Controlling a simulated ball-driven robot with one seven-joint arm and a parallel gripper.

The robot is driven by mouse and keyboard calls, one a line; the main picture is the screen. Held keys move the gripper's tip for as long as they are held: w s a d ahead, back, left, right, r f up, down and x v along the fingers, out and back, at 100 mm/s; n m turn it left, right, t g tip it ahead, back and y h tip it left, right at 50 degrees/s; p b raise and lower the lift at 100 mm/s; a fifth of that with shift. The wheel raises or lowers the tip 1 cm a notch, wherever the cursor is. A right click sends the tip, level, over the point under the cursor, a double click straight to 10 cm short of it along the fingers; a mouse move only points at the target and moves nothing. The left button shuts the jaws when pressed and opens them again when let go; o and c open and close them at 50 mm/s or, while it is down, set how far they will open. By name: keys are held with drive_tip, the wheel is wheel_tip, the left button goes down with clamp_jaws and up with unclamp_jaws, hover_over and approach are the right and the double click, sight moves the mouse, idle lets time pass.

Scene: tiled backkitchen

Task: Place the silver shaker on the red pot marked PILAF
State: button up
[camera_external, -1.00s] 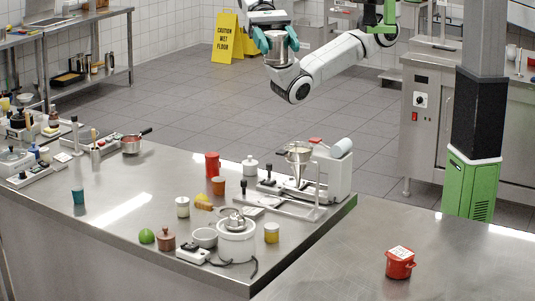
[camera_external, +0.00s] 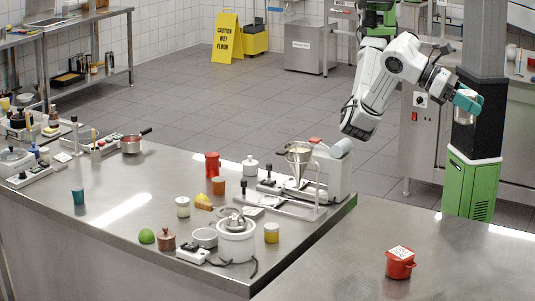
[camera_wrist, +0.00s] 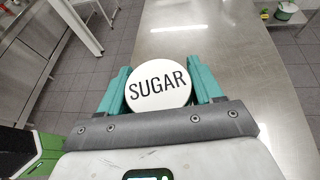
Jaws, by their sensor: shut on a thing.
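My gripper (camera_external: 467,102) is shut on the silver shaker (camera_external: 464,116) and holds it in the air at the right, in front of the dark column. In the wrist view a round white top marked SUGAR (camera_wrist: 158,83) sits between the teal fingers of my gripper (camera_wrist: 160,90); the shaker's body is hidden below it. The red pot (camera_external: 400,266) stands upright on the right-hand steel counter, with a pale label on top too small to read. The gripper is above and behind the pot in the external view, well apart from it. The pot does not show in the wrist view.
The right-hand counter (camera_external: 330,270) is otherwise clear around the pot. The left counter (camera_external: 130,190) holds a white appliance with a funnel (camera_external: 299,155), a red mug (camera_external: 212,164), a white pot (camera_external: 236,240) and several small jars. A green-based column (camera_external: 472,185) stands behind the right counter.

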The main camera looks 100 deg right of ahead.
drive_tip(key=s+d+f+b, duration=0.1)
drive_tip(key=s+d+f, duration=0.15)
drive_tip(key=f, duration=0.25)
drive_tip(key=s+d+f+b, duration=0.1)
drive_tip(key=s+f, duration=0.2)
drive_tip(key=f, duration=0.2)
drive_tip(key=w+d+f+m+t+y+b, duration=0.35)
drive_tip(key=w+d+f, duration=0.35)
drive_tip(key=w+f, duration=0.35)
hover_over(406, 254)
drive_tip(key=shift+g+h, duration=0.25)
drive_tip(key=shift+g, duration=0.1)
drive_tip(key=f, duration=0.8)
drive_tip(key=shift+s+d+f, duration=0.1)
drive_tip(key=shift+s+d, duration=0.15)
drive_tip(key=shift+w+a+f, duration=0.2)
drive_tip(key=shift+a+f, duration=0.05)
drive_tip(key=shift+f, duration=0.1)
drive_tip(key=shift+f+p, duration=0.5)
drive_tip(key=shift+f, duration=1.15)
